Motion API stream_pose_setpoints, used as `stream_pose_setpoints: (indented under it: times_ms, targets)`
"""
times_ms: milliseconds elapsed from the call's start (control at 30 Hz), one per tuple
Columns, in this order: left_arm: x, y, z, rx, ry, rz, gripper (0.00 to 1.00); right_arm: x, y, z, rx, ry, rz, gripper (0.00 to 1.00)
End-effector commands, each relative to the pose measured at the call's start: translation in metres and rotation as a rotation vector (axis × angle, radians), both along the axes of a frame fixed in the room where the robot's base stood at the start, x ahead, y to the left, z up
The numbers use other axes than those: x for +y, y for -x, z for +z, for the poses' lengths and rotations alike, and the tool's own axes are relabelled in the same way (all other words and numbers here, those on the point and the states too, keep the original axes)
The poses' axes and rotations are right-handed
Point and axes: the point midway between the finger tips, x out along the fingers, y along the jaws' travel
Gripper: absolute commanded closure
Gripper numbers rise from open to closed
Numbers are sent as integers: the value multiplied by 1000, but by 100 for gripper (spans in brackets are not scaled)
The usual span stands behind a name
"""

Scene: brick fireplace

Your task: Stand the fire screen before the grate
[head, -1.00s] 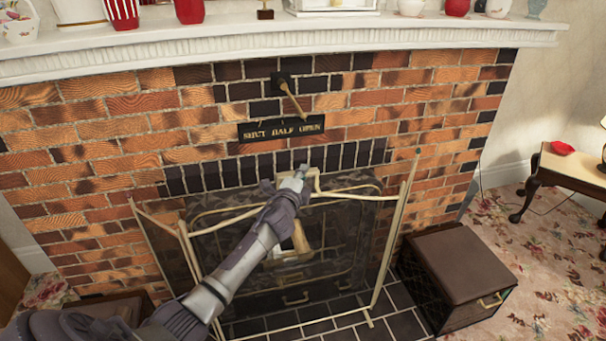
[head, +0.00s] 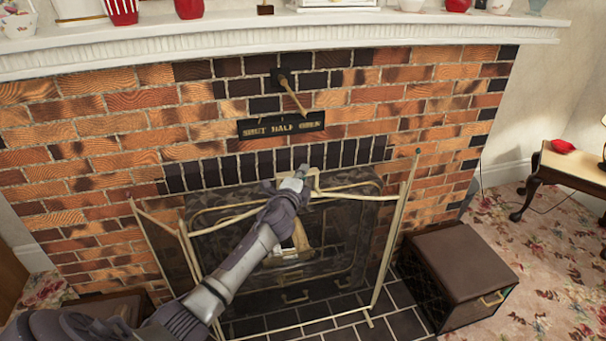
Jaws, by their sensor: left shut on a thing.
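The fire screen (head: 345,235) is a folding brass-framed mesh screen. It stands upright on the dark hearth tiles in front of the grate (head: 290,254), which shows through the mesh. Its side panels (head: 163,252) are angled. My left gripper (head: 301,180) is at the middle of the screen's top edge and is shut on the screen there. My left arm crosses in front of the screen and hides part of its left half. My right gripper is out of the frame.
A brown box (head: 458,272) with a brass handle stands right of the hearth. Another dark box (head: 105,308) is at the left, partly hidden. The mantel (head: 280,37) holds vases and ornaments. A lever (head: 293,94) sits above a sign (head: 281,125). A small table (head: 575,170) stands at right.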

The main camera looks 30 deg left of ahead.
Motion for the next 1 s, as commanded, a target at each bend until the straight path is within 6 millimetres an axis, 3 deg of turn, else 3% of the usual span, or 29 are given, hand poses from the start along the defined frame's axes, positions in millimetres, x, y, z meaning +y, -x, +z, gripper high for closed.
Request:
stream_pose_setpoints:
  times_ms: [33,1000]
  targets:
    - [0,-1,7,-13,-5,-2,100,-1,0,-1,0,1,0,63]
    - [0,-1,-5,-13,-5,-2,100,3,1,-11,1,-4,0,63]
